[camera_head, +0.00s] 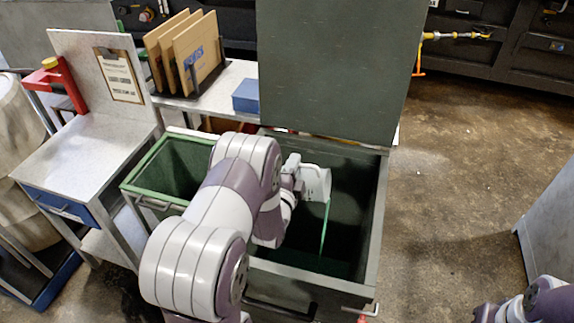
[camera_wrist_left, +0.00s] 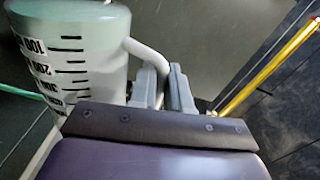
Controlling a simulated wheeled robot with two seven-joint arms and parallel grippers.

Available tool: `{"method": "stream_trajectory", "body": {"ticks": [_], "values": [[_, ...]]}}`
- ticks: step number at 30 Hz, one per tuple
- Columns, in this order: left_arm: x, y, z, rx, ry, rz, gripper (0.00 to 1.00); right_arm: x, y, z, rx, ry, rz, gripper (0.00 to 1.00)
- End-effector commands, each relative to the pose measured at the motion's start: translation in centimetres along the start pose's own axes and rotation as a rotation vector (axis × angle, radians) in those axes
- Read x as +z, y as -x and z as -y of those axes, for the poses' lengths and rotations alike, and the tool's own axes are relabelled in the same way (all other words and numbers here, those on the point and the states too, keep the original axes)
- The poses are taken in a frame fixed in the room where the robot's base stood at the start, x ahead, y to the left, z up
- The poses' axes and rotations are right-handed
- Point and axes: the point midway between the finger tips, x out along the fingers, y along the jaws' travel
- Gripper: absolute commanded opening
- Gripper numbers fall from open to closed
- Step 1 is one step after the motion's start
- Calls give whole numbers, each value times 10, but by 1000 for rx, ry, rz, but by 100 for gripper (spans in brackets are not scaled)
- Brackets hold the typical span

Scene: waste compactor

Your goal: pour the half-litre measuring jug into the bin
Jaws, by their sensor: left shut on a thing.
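The measuring jug (camera_head: 317,184) is tipped over the open dark green bin (camera_head: 371,225) in the head view. A thin green stream runs from it down into the bin. In the left wrist view the jug (camera_wrist_left: 72,62) shows black scale marks with the numbers upside down, and a pale green tint. My left gripper (camera_head: 297,178) is shut on the jug's white handle, which passes between the fingers (camera_wrist_left: 163,88) in the wrist view. The bin's floor is dark and partly hidden by my left arm. My right gripper is not in view.
The bin's tall lid (camera_head: 338,65) stands raised behind the opening. A smaller green-rimmed bin (camera_head: 165,170) adjoins on the left, beside a white desk (camera_head: 88,150). A shelf behind holds cardboard sheets (camera_head: 195,55) and a blue box (camera_head: 246,95).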

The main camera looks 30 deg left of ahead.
Motion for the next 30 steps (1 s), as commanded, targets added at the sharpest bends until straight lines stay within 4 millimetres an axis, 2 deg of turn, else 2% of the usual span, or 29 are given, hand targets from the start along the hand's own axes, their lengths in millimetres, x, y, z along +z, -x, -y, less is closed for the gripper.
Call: {"method": "stream_trajectory", "body": {"ticks": [3,16,30], "values": [[-7,0,-6,-2,-94,-2,0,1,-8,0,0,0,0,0],[-33,0,4,-2,-386,-1,0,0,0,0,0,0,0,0],[-38,0,5,-1,-449,0,0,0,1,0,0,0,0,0]]}}
